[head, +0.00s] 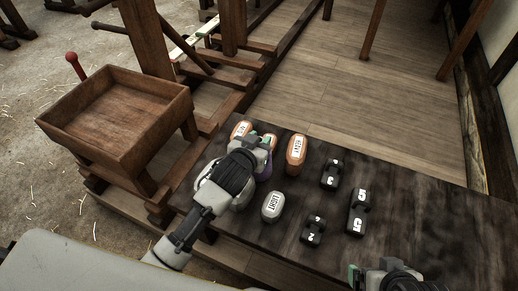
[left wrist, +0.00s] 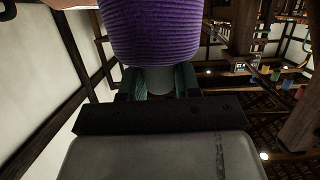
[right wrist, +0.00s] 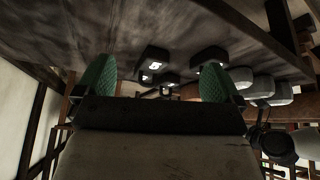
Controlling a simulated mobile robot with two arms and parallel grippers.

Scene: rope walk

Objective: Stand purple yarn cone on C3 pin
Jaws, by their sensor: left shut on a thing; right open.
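The purple yarn cone (left wrist: 150,35) fills the top of the left wrist view, its pale lower end between the green fingers of my left gripper (left wrist: 158,80). In the head view the cone (head: 264,165) is mostly hidden behind that gripper (head: 260,148), over the left part of the dark table. Dark blocks with white marks stand right of it: one upper (head: 331,175), one lower (head: 313,230), and a longer shape at right (head: 358,212). I cannot tell surely which is the C3 pin. My right gripper (right wrist: 155,82) is open and empty, near the table's front edge.
On the dark table (head: 430,215) stand an orange labelled tub (head: 296,150), another partly hidden one (head: 240,130) and a pale tub marked LIGHT (head: 272,206). A wooden tray (head: 115,105) stands left. The table's right part is clear.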

